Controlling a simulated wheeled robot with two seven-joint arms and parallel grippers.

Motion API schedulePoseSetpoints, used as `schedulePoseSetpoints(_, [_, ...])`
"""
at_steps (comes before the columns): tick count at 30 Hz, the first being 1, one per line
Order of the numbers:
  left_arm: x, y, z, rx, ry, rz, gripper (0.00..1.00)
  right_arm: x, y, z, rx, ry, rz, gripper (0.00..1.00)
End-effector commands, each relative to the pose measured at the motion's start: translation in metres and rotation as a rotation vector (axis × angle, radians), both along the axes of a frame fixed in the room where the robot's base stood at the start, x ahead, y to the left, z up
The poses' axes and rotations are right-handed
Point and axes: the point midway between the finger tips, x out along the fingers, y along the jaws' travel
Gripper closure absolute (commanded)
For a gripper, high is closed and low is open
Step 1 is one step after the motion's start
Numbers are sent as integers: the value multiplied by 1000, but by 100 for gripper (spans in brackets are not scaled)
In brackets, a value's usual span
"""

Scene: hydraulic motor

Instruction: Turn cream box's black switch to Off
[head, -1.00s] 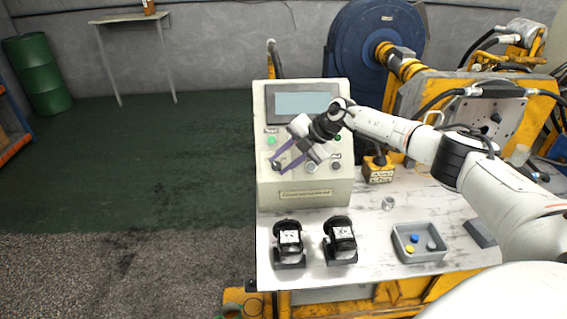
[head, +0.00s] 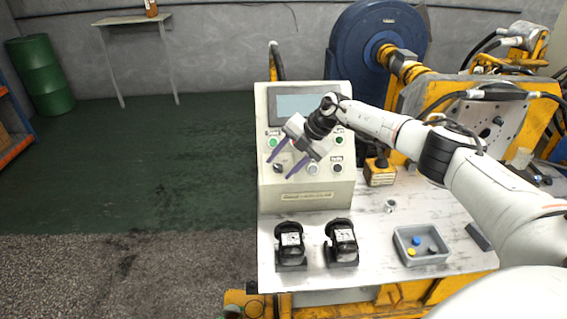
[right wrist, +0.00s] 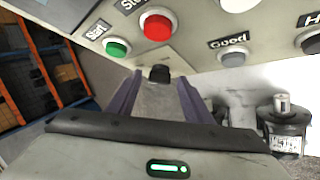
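The cream box (head: 305,198) stands at the back of the table, with its sloped panel facing me. Its black switch (head: 279,169) is at the panel's lower left; in the right wrist view the black knob (right wrist: 160,74) shows between the far ends of the fingers. My right gripper (head: 280,167) is open, its two purple fingers pointing down-left at the panel, one to each side of the switch. A gap shows between the knob and each finger. The direction the switch points cannot be read. My left gripper is not in view.
The panel also bears a green Start button (right wrist: 117,47), a red Stop button (right wrist: 157,24), a grey Good button (right wrist: 238,4) and a screen. Two black devices (head: 341,240) stand in front of the box. A grey tray (head: 421,258) with small coloured pieces is at the right.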

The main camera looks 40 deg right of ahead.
Motion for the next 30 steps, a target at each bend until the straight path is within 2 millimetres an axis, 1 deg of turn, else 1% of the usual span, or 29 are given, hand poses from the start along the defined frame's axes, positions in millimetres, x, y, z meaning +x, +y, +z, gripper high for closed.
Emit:
schedulePoseSetpoints(8, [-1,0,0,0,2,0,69,0,-1,1,1,-1,-2,53])
schedulePoseSetpoints(11, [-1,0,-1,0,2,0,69,-1,-2,5,1,-4,-3,53])
schedulePoseSetpoints(16, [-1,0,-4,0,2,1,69,-12,-11,24,0,-5,-3,53])
schedulePoseSetpoints(21, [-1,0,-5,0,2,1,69,-28,-23,54,0,-5,-2,53])
schedulePoseSetpoints(24, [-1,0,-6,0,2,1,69,-35,-28,68,0,-3,-3,53])
schedulePoseSetpoints(27, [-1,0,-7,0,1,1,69,-41,-32,78,0,-3,-2,53])
schedulePoseSetpoints(30, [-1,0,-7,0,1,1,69,-44,-34,84,1,-1,-1,53])
